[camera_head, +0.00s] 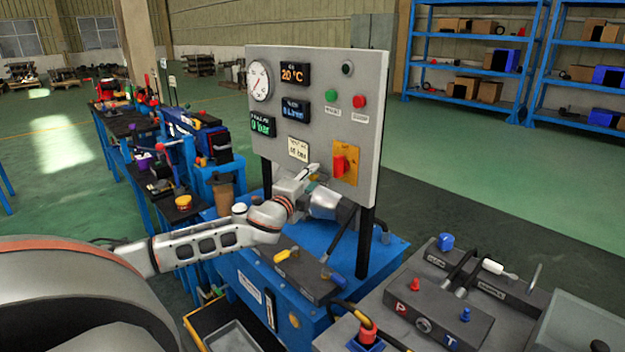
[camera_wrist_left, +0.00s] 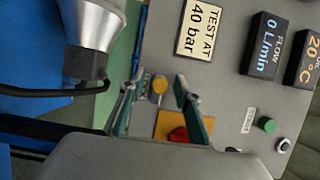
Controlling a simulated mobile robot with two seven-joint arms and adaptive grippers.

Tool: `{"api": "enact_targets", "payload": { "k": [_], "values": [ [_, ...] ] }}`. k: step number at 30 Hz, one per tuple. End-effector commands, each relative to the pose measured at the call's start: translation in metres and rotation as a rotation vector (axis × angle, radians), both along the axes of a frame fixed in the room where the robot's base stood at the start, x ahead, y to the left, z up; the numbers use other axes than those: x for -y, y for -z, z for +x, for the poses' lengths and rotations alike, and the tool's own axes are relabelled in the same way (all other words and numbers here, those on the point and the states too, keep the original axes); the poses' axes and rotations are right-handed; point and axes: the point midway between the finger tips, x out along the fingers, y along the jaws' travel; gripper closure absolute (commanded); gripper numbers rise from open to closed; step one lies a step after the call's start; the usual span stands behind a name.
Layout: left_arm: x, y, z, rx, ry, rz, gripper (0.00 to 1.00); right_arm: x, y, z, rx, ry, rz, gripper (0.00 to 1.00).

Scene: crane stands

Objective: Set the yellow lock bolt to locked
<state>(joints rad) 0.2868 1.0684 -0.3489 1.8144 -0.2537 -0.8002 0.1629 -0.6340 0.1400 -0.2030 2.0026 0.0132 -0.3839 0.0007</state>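The yellow lock bolt (camera_wrist_left: 159,85) shows in the left wrist view as a small round yellow knob on the grey panel, beside a small label. It lies between the TEST AT 40 bar sign and the red switch. My left gripper (camera_wrist_left: 157,92) is open, with one finger on each side of the bolt in that view and gaps to both. I cannot tell how far the fingertips are from the panel. In the head view my left gripper (camera_head: 313,173) is in front of the lower panel and largely hides the bolt. My right gripper is not in view.
The red switch on its yellow plate (camera_head: 339,165) is close to the gripper; it also shows in the left wrist view (camera_wrist_left: 179,135). The grey panel (camera_head: 330,110) stands on dark posts above a blue bench (camera_head: 250,270) with yellow-handled parts. A grey cylinder (camera_wrist_left: 98,30) is close by.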

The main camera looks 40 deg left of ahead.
Motion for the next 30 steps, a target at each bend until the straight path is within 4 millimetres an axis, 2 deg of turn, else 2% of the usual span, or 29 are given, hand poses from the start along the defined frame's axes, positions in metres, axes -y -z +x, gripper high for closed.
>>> {"api": "enact_targets", "payload": {
  "k": [10,11,14,15,21,26,30],
  "values": [
    [-0.001,0.0,0.003,-0.001,0.0,0.0,0.67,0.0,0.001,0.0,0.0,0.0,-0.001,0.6],
    [-0.001,0.0,0.003,-0.001,0.0,0.0,0.7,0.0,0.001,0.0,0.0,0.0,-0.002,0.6],
    [-0.001,0.0,0.003,-0.001,0.0,0.0,0.96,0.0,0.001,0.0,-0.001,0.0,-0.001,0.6],
    [-0.001,0.0,0.003,0.0,0.0,0.0,1.0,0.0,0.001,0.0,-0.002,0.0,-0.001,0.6],
    [0.003,-0.001,0.002,0.001,0.001,-0.002,1.0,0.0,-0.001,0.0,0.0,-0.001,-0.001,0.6],
    [0.026,-0.004,0.001,0.004,0.003,-0.005,1.0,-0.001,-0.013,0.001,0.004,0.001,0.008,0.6],
    [0.043,-0.002,-0.001,0.001,0.001,-0.004,1.0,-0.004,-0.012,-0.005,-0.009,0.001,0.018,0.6]
  ]
}}
